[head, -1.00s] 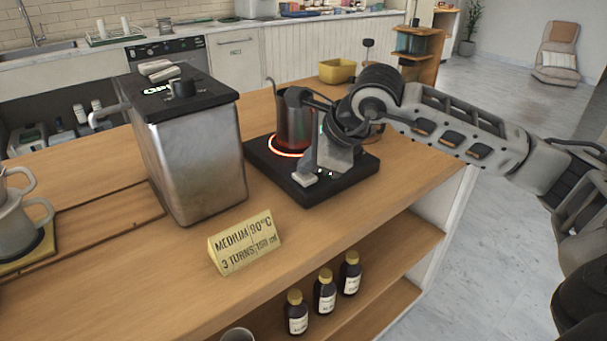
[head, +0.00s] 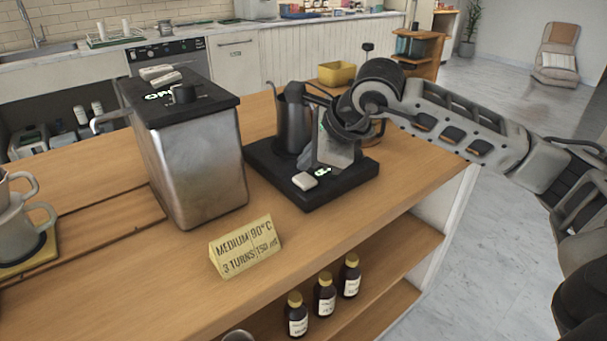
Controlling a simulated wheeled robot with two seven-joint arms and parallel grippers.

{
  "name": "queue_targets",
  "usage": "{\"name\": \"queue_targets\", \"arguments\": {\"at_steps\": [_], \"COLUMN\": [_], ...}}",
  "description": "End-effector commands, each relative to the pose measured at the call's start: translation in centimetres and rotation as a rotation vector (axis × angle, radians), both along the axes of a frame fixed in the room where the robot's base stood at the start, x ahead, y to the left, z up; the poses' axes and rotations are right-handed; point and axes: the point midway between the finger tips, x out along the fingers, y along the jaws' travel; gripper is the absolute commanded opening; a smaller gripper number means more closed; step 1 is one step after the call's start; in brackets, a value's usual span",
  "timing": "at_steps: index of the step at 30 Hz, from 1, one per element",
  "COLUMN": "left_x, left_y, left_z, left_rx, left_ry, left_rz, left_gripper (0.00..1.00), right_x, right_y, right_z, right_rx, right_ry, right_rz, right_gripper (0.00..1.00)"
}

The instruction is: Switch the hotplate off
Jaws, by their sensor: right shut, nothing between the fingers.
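My right gripper (head: 318,160) reaches in from the right, shut and empty, pointing down over the hotplate just behind the switch. It hides part of the plate; whether it touches the switch I cannot tell. My left gripper is out of view.
A metal box-shaped machine (head: 197,165) stands left of the hotplate. A yellow sign (head: 245,247) stands in front. Cups (head: 15,220) are at the far left and a yellow bin (head: 337,73) behind. Dark bottles (head: 325,293) stand on the shelf below. The front right counter is clear.

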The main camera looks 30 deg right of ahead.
Motion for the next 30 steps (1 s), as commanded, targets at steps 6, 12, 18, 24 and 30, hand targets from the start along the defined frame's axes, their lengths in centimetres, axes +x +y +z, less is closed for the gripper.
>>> {"name": "queue_targets", "arguments": {"at_steps": [6,12,18,24,30], "left_x": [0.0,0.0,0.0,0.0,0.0], "left_y": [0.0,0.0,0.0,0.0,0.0], "left_z": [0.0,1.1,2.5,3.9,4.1], "left_rx": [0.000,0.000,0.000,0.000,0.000], "left_ry": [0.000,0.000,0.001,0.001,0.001], "left_rz": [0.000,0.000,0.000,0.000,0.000], "left_gripper": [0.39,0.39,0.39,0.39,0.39], "right_x": [0.0,0.0,0.0,0.0,0.0], "right_y": [0.0,0.0,0.0,0.0,0.0], "right_z": [0.1,1.5,3.6,5.6,6.0], "right_rx": [0.001,0.001,0.000,0.001,0.001], "right_ry": [-0.001,-0.003,-0.001,-0.002,-0.001], "right_rz": [0.000,0.000,0.000,0.000,0.000], "right_gripper": [0.00,0.00,0.00,0.00,0.00]}}
